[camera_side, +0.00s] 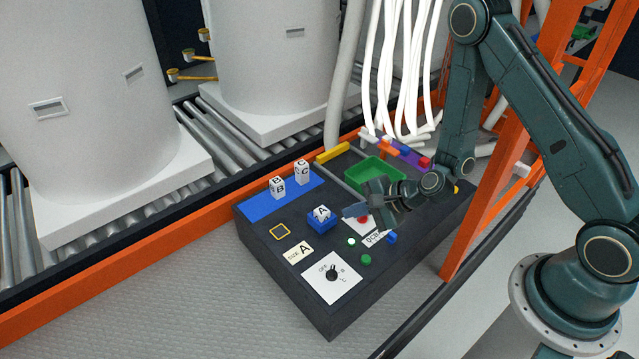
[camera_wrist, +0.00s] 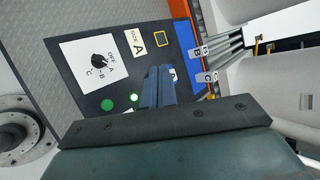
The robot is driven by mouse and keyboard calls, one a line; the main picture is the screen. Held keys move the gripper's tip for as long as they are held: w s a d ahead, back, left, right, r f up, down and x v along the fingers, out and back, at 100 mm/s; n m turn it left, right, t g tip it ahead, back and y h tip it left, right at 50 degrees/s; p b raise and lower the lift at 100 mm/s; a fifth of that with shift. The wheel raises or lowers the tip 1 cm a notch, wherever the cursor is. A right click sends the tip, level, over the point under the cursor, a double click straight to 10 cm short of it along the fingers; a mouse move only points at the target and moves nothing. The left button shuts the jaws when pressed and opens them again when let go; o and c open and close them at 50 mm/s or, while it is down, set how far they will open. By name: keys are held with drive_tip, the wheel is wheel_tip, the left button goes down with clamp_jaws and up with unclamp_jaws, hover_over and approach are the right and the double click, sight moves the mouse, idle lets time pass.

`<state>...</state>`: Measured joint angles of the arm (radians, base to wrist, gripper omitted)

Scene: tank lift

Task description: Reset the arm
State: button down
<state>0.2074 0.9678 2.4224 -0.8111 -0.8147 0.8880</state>
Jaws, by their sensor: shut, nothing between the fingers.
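My gripper (camera_side: 356,211) is shut and empty. It hovers over the dark control panel (camera_side: 312,311), close to the blue block marked A (camera_side: 322,220) and a red button (camera_side: 363,219). In the wrist view my gripper's fingers (camera_wrist: 158,86) are together and partly hide the A block. Blocks marked B (camera_side: 278,188) and C (camera_side: 302,172) stand upright on a blue strip (camera_side: 257,208). I cannot tell how high the fingertips are above the panel.
White tanks (camera_side: 80,90) stand behind on rollers. An orange post (camera_side: 476,215) rises near my arm.

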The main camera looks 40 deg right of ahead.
drive_tip(key=s+r+n+g, duration=0.1)
drive_tip(key=s+r+n, duration=0.1)
drive_tip(key=r+n, duration=0.55)
drive_tip(key=s+r+n+g, duration=0.1)
drive_tip(key=s+r+n, duration=0.3)
drive_tip(key=r, duration=0.7)
drive_tip(key=s+d+r+n+h, duration=0.2)
drive_tip(key=s+d+r+n, duration=0.1)
drive_tip(key=s+r, duration=0.3)
drive_tip(key=s+d+r+n+g+h, duration=0.1)
drive_tip(key=s+d+r+n+h, duration=0.1)
drive_tip(key=s+r, duration=0.5)
drive_tip(key=shift+s+d+r+n+h, duration=0.3)
drive_tip(key=shift+s+d+n, duration=0.25)
drive_tip(key=shift+s, duration=1.75)
